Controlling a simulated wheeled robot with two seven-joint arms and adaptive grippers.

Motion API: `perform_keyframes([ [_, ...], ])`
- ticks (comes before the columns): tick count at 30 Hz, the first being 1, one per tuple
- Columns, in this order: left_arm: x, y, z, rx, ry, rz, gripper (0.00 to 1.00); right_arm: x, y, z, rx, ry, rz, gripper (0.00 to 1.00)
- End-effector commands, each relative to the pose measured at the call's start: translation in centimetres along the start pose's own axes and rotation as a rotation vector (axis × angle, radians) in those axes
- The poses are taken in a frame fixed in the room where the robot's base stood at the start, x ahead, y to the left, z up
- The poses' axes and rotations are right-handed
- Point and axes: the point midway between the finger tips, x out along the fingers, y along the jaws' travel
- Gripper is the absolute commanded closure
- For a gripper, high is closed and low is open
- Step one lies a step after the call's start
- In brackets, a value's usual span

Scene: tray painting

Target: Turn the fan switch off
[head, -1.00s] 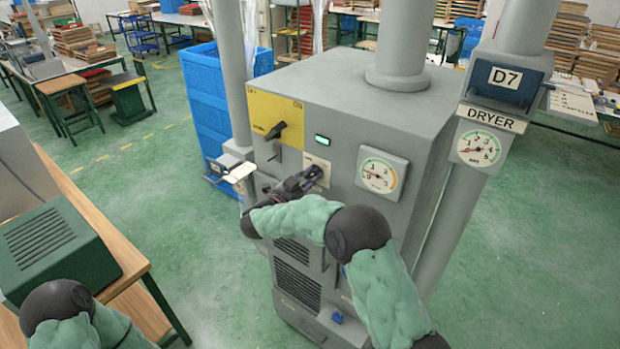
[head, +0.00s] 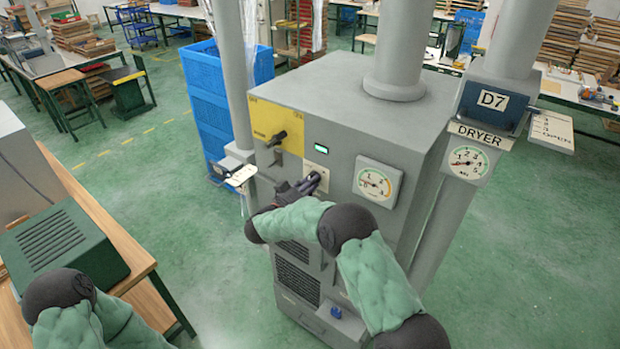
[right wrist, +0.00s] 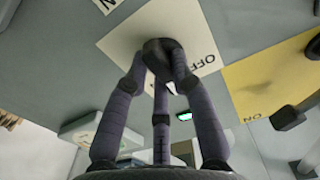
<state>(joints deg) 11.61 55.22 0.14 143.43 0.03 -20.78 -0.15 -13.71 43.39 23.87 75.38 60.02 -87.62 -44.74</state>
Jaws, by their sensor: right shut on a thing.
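The fan switch is a small black knob (right wrist: 163,55) on a cream plate (right wrist: 122,42) marked OFF, seen upside down in the right wrist view. The same plate (head: 318,172) shows on the front of the grey dryer (head: 345,90) in the head view, partly behind my right gripper. My right gripper (head: 314,183) is at the plate, its dark fingers (right wrist: 160,75) closed around the knob. The fingers cover most of the knob, so I cannot tell its exact setting. My left gripper is out of view; only part of that arm shows at bottom left.
A yellow plate (head: 262,112) with a black lever (head: 277,138) is up and left of the knob. A small green display (head: 321,148) and a round gauge (head: 375,184) are close by. A wooden table (head: 120,240) with a green box (head: 60,243) stands at left.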

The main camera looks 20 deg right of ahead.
Motion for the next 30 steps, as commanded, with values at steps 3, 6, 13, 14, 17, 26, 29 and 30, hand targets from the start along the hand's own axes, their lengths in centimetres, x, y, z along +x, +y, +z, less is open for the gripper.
perform_keyframes([
  [3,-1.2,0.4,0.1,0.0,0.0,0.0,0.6,0.0,0.0,-0.3,-0.113,-0.001,-0.001,1.0],
  [6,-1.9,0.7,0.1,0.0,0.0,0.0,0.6,-0.1,0.0,-0.3,-0.208,0.0,-0.001,1.0],
  [13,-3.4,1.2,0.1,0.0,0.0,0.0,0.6,0.0,0.0,-0.5,-0.422,0.0,0.0,1.0],
  [14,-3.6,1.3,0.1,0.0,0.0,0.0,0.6,0.0,0.0,-0.5,-0.449,0.0,0.0,1.0],
  [17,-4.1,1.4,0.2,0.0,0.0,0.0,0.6,0.0,-0.1,-0.4,-0.532,0.0,0.0,1.0],
  [26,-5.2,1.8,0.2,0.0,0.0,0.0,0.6,0.0,-0.1,-0.5,-0.722,0.0,0.0,1.0],
  [29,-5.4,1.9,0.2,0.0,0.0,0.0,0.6,0.0,-0.1,-0.4,-0.762,0.0,-0.001,1.0],
  [30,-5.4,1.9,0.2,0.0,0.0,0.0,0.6,0.0,-0.2,-0.4,-0.775,0.0,-0.001,1.0],
])
